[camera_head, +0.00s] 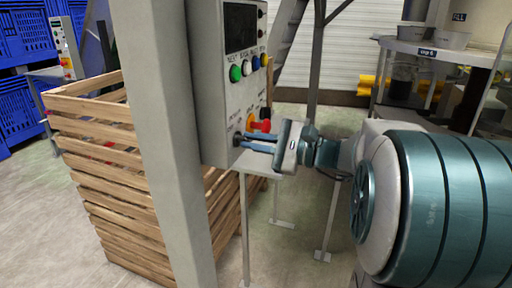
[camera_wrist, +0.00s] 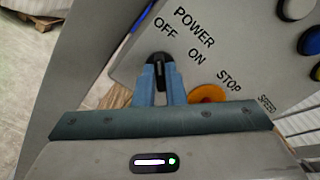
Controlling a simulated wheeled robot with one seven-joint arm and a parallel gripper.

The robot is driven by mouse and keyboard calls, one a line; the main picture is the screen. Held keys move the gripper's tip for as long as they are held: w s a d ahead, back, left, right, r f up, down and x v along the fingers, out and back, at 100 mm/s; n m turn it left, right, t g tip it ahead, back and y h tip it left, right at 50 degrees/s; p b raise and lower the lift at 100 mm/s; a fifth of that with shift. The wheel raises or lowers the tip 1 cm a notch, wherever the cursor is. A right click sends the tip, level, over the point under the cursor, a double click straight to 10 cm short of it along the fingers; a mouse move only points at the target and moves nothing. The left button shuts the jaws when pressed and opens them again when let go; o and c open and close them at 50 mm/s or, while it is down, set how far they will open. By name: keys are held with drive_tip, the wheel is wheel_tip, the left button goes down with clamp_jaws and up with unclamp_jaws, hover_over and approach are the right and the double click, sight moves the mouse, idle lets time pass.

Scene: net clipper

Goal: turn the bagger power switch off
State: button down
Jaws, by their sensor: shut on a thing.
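The power switch (camera_wrist: 158,70) is a black rotary knob on the grey control panel (camera_wrist: 240,55), under the labels POWER, OFF and ON. In the wrist view it lies between the fingertips of my gripper (camera_wrist: 158,92), which is shut on it. The knob's bar looks roughly in line with the fingers; I cannot tell for sure whether it points to OFF or ON. In the head view my gripper (camera_head: 240,140) reaches the lower left of the panel (camera_head: 245,85), and the fingers mostly hide the knob.
Green (camera_head: 235,73), white and blue buttons sit higher on the panel. A grey post (camera_head: 170,130) and a wooden crate (camera_head: 120,190) stand at left. Shelving (camera_head: 420,48) stands at right.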

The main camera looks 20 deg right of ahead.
drive_tip(key=shift+a, duration=0.1)
idle(0.3)
drive_tip(key=c, duration=1.5)
unclamp_jaws()
drive_tip(key=shift+s, duration=0.1)
drive_tip(key=shift+s+d, duration=0.15)
drive_tip(key=shift+d, duration=0.15)
drive_tip(key=v, duration=1.3)
drive_tip(key=shift+s, duration=0.1)
